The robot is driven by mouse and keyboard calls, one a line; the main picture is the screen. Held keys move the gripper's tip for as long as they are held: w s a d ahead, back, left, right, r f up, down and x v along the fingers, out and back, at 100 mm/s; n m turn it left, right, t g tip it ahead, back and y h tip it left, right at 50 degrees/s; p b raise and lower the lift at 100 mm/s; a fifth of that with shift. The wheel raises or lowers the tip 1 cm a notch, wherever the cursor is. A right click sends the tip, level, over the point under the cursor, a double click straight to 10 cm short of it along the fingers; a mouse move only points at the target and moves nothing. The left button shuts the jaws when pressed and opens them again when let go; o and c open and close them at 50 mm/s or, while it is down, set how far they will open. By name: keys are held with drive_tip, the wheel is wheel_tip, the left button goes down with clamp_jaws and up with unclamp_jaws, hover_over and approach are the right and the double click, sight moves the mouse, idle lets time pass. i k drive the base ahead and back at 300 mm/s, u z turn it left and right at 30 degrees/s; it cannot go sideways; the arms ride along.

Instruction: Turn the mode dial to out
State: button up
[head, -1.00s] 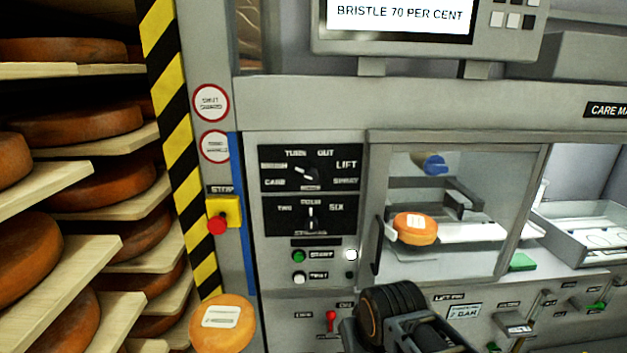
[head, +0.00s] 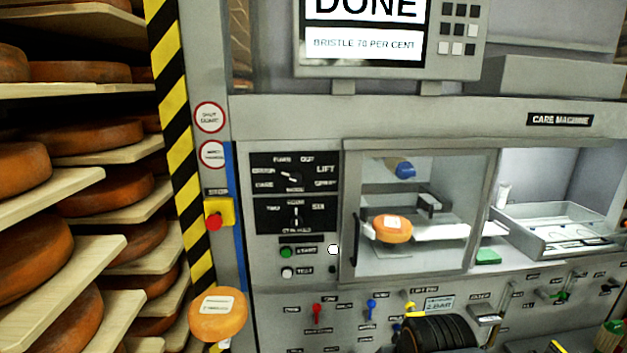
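The mode dial (head: 292,176) is on the upper black plate of the machine's control panel, left of the glass window. Its labels include TURN, OUT, LIFT and SPRAY around it. Its white pointer appears to slant up and left, away from OUT, which is at the upper right; the exact setting is too small to be sure of. A black ribbed part of my arm shows at the bottom edge, right of centre, well below the dial. My gripper's fingertips are not visible, and nothing touches the dial.
A second dial (head: 296,214) sits just below, with green START (head: 286,252) and white TEST (head: 287,272) buttons under it. A red stop button (head: 214,222) is to the left. A cheese wheel (head: 392,229) is behind the glass; another (head: 218,314) stands low in front. The screen (head: 364,30) reads DONE.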

sight(295, 178)
drive_tip(key=z, duration=0.05)
drive_tip(key=i, duration=0.65)
drive_tip(key=u, duration=2.5)
